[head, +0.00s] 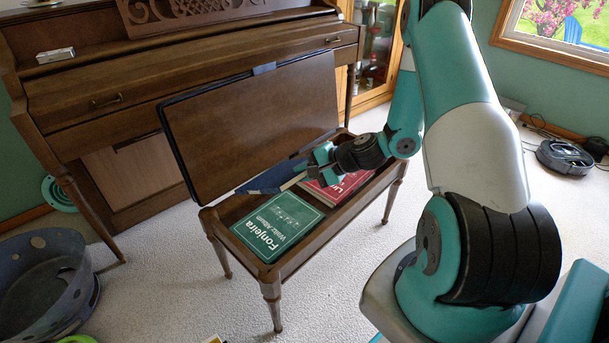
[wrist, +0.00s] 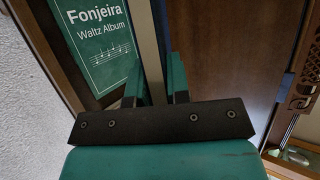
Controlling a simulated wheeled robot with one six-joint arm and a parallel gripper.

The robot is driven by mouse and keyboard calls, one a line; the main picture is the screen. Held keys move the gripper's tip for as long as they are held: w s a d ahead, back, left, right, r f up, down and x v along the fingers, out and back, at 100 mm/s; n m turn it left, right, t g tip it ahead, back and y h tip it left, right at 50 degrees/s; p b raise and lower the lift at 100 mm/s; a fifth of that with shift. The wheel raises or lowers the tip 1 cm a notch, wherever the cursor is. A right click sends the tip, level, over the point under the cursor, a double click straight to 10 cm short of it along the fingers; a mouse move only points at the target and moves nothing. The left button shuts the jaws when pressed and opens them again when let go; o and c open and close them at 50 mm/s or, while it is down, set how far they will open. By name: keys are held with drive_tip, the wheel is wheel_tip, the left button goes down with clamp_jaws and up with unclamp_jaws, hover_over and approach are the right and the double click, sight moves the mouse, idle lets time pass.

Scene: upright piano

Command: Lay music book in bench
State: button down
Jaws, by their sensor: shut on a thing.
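The piano bench (head: 292,253) stands with its brown lid (head: 255,125) raised toward the piano. A green book marked "Fonjeira Waltz Album" (head: 279,226) lies flat in its left part; it also shows in the wrist view (wrist: 98,45). A red book (head: 337,187) lies in the right part, partly hidden by my gripper. My gripper (head: 312,172) is over the bench, shut on a dark blue music book (head: 268,182) with pale page edges. In the wrist view the held book (wrist: 151,50) is seen edge-on between the fingers. Whether it touches the bench cannot be told.
The upright piano (head: 190,70) stands close behind the lid. A dark blue round basket (head: 40,280) is on the carpet at the left. A robot vacuum (head: 565,157) sits by the right wall. The carpet in front of the bench is mostly clear.

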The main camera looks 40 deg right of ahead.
drive_tip(key=shift+r, duration=0.1)
drive_tip(key=shift+a+f, duration=0.1)
drive_tip(key=shift+f, duration=0.15)
drive_tip(key=w+f+b, duration=0.4)
drive_tip(key=f+b, duration=0.4)
drive_tip(key=f, duration=0.4)
drive_tip(key=shift+w+a, duration=0.25)
drive_tip(key=shift+w, duration=0.1)
drive_tip(key=c, duration=1)
unclamp_jaws()
drive_tip(key=p+v, duration=0.4)
drive_tip(key=v, duration=1.3)
drive_tip(key=shift+s, duration=0.15)
